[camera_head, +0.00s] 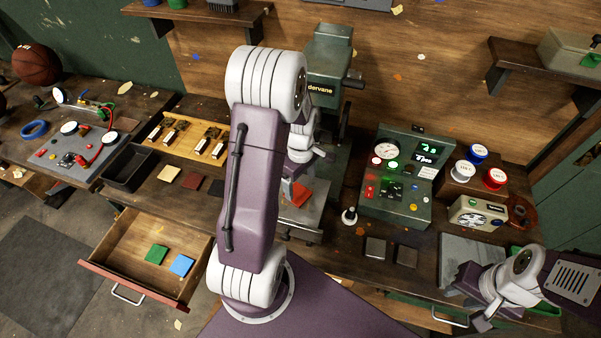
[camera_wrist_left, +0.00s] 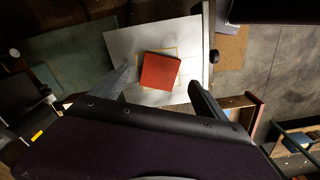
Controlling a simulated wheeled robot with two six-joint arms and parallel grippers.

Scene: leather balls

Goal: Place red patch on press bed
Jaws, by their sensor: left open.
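The red patch (camera_head: 299,195) lies flat on the press bed (camera_head: 311,217), under the green press (camera_head: 328,62). In the left wrist view the red patch (camera_wrist_left: 160,71) sits slightly rotated over a thin yellow outline on the pale press bed (camera_wrist_left: 126,42). My left gripper (camera_wrist_left: 162,75) is open, its fingers on either side of the patch in that view, with no visible contact. In the head view my left arm hides much of that gripper and part of the bed. My right gripper (camera_head: 482,318) is at the lower right, with its jaws unclear.
The open drawer (camera_head: 125,245) holds a green patch (camera_head: 156,254) and a blue patch (camera_head: 182,265). Tan, brown and dark patches lie on the bench left of my arm. A control box (camera_head: 398,178) and two dark squares stand right of the press. A black tray (camera_head: 129,166) is at left.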

